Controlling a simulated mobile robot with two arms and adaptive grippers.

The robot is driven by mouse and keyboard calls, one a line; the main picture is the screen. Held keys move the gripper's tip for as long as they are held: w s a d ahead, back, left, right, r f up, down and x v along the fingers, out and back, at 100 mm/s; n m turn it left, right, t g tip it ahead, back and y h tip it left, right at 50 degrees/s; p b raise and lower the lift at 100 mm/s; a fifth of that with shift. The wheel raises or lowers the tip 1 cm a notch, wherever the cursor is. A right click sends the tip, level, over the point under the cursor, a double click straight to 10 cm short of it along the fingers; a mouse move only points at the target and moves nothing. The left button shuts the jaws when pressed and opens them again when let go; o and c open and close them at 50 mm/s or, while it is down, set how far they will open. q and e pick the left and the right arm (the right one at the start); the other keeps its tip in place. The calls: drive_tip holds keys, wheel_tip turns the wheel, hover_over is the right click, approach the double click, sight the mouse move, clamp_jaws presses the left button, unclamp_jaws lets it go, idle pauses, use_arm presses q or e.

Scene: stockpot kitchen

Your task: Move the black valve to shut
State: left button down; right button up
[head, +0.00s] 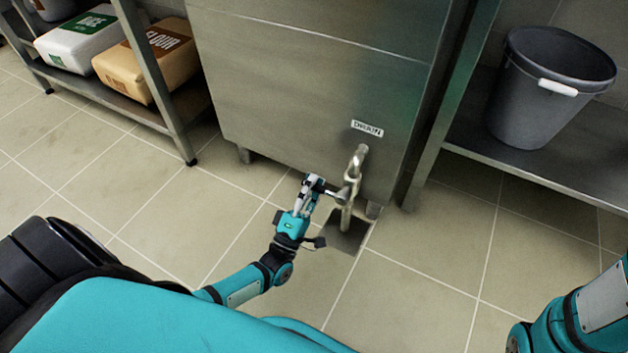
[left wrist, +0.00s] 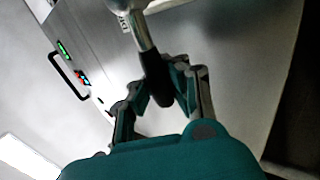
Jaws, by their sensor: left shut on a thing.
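The black valve handle (left wrist: 157,82) is a dark grip on a bright metal stem. In the left wrist view it lies between the two fingers of my left gripper (left wrist: 160,98). In the head view my left gripper (head: 314,184) is low at the front of the steel unit, just left of the drain pipe (head: 351,185), and shut on the handle. The fingers mostly hide the grip there. The handle reaches out to the left from the pipe. My right gripper is out of view; only part of my right arm shows at the lower right.
The steel unit (head: 310,75) carries a DRAIN label (head: 367,128) above the pipe. A dark floor drain (head: 345,236) lies below the pipe. A grey bucket (head: 540,95) stands on a right-hand shelf. Flour (head: 160,60) and rice (head: 78,40) bags sit on the left rack. The tiled floor is clear.

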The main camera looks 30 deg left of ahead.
use_arm(q)
drive_tip(key=shift+s+f+n, duration=0.3)
drive_tip(key=c, duration=1.5)
unclamp_jaws()
drive_tip(key=shift+o, duration=1.2)
drive_tip(key=shift+r, duration=0.1)
drive_tip(key=shift+o, duration=0.2)
drive_tip(key=shift+w, duration=0.1)
drive_tip(key=v, duration=0.7)
drive_tip(key=shift+s, duration=0.25)
